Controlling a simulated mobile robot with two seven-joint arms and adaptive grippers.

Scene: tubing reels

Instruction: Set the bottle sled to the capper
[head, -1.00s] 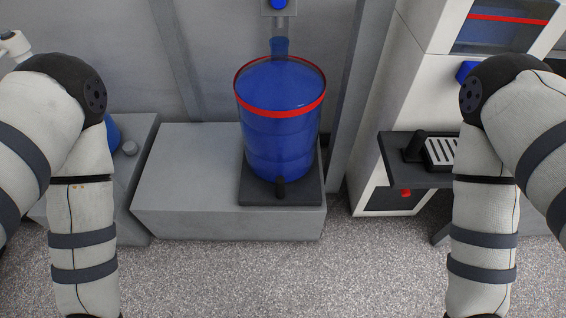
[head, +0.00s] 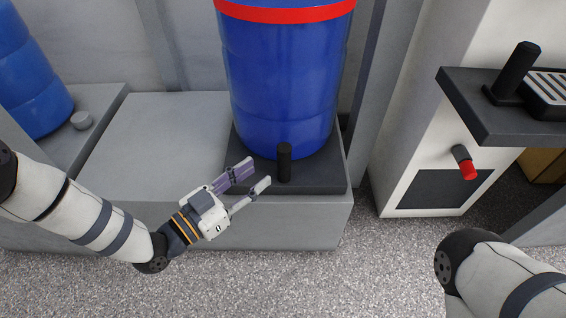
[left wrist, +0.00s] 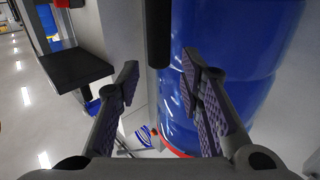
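The large blue bottle (head: 282,85) with a red band stands on the dark flat sled (head: 325,177) on a grey bench. An upright black handle (head: 284,162) rises from the sled's front. My left gripper (head: 259,174) is open and empty, just left of the handle, its fingers pointing towards it. In the left wrist view the black handle (left wrist: 158,35) lies beyond the gap between the open fingertips (left wrist: 160,68), beside the blue bottle (left wrist: 235,70). My right gripper is out of view. I cannot identify the capper in the current frames.
The grey bench (head: 150,135) is bare left of the sled. At right, a dark shelf (head: 480,115) juts from a white cabinet (head: 410,150) with a red-tipped knob (head: 466,164).

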